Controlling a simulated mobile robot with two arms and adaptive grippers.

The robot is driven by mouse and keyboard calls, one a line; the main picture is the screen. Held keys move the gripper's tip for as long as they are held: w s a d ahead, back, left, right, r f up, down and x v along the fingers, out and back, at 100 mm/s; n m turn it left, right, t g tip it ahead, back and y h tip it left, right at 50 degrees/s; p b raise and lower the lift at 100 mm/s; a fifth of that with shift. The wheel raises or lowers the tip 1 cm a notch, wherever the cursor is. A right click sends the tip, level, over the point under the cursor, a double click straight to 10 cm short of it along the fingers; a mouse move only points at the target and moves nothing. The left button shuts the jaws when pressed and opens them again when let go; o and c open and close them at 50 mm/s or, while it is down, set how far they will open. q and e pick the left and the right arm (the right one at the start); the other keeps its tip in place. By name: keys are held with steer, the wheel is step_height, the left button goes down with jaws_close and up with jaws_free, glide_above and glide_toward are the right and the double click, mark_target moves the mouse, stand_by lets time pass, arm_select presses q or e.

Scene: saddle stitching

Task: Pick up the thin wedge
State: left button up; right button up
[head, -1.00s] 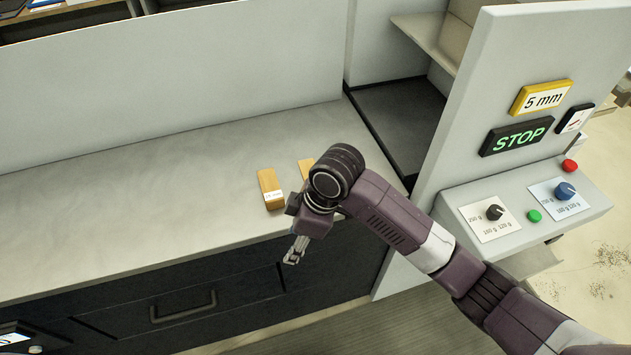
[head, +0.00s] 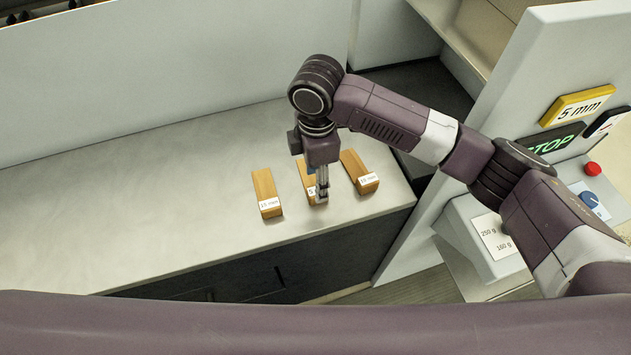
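Three wooden wedges with white labels lie side by side on the grey counter. The left wedge (head: 265,190) reads 15 mm. The middle wedge (head: 307,180) has a label starting with 5 and looks like the thin one; it is partly hidden by my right gripper. The right wedge (head: 358,170) has a label that I cannot read surely. My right gripper (head: 322,197) points down at the middle wedge, its fingers over the right part of that wedge. I cannot tell whether the fingers touch it or are closed on it. My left gripper is not in view.
The counter (head: 130,200) is bare to the left of the wedges, with a wall behind it. A dark recess (head: 420,85) lies behind my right arm. At the right stands a panel with a yellow 5 mm sign (head: 577,105), a STOP sign and a red button (head: 593,169).

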mark_target(312, 176)
steer(key=shift+s+d+f+p, duration=0.1)
steer(key=shift+s+f+p, duration=0.05)
steer(key=shift+f+p, duration=0.3)
steer(key=shift+s+d+f+p, duration=0.1)
steer(key=shift+f+p, duration=0.2)
steer(key=shift+f, duration=0.25)
steer(key=shift+w+f, duration=0.1)
steer(key=shift+f, duration=0.7)
steer(key=shift+w+f, duration=0.15)
steer(key=shift+f, duration=0.75)
steer(key=c, duration=1.1)
jaws_close()
arm_select(q)
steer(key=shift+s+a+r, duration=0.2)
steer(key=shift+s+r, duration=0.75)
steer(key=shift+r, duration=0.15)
steer(key=shift+p, duration=0.35)
arm_select(e)
steer(key=shift+r, duration=0.1)
